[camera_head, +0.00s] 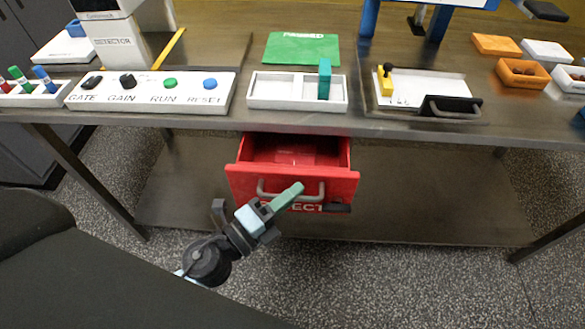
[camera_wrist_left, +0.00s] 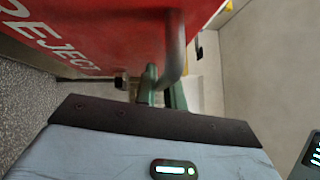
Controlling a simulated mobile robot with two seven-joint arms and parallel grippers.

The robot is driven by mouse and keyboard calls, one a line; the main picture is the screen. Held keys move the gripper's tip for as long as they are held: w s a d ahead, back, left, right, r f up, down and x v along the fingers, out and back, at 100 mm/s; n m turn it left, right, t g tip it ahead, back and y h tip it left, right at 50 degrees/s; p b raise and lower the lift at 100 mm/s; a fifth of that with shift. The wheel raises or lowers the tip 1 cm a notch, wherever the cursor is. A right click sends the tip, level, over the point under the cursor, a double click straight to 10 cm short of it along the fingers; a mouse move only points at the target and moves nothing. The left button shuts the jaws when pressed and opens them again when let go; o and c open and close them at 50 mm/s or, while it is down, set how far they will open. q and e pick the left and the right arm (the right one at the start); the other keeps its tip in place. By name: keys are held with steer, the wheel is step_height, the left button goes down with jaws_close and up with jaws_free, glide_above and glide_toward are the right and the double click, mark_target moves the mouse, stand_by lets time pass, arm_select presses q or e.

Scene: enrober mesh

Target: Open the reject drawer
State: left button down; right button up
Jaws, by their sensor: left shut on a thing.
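The red reject drawer (camera_head: 250,183) hangs under the table and stands pulled out, with its empty-looking inside showing in the head view. Its grey bar handle (camera_head: 316,196) runs across the front above white lettering. In the left wrist view the red drawer front (camera_wrist_left: 100,35) fills the upper left, and the handle (camera_wrist_left: 174,50) comes down to the fingers. My left gripper (camera_head: 290,195) is at the handle, its green fingers (camera_wrist_left: 162,90) shut on the bar. The fingers hide part of the handle. My right gripper is not in view.
The steel table (camera_head: 210,120) overhangs the drawer. On it are a button panel (camera_head: 150,90), a white divided tray (camera_head: 270,90), a green mat (camera_head: 300,48) and a black-handled board (camera_head: 420,88). A lower shelf (camera_head: 440,205) lies below. The floor in front looks clear.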

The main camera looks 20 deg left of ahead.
arm_select(q)
steer(key=s+d+b, duration=0.1)
steer(key=s+d, duration=0.1)
steer(key=s, duration=0.5)
steer(key=shift+s, duration=0.3)
steer(key=shift+d, duration=0.1)
steer(key=c, duration=1.5)
jaws_free()
